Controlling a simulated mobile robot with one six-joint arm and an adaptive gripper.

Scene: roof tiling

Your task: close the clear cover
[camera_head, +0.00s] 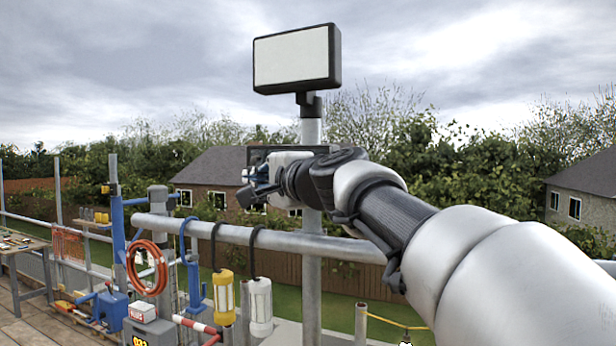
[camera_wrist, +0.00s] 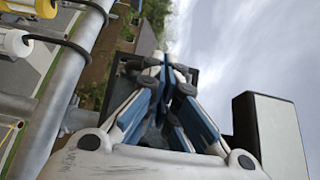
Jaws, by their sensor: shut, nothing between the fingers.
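A dark box (camera_head: 257,156) is fixed on the upright post under the floodlight, mostly hidden behind my gripper (camera_head: 250,184) and wrist. In the wrist view the dark box (camera_wrist: 125,70) shows around and behind the fingers. I cannot clearly make out the clear cover or its position in either view. My gripper (camera_wrist: 166,68) is shut and empty, its blue and white fingers together at the tips, right in front of the box. Whether the fingertips touch the box or a cover, I cannot tell.
A floodlight (camera_head: 292,58) tops the post (camera_head: 312,270). A horizontal scaffold rail (camera_head: 270,239) runs below my gripper, with a yellow lamp (camera_head: 224,295) and a white lamp (camera_head: 260,305) hanging from it. An orange hose (camera_head: 147,268) hangs at the left.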

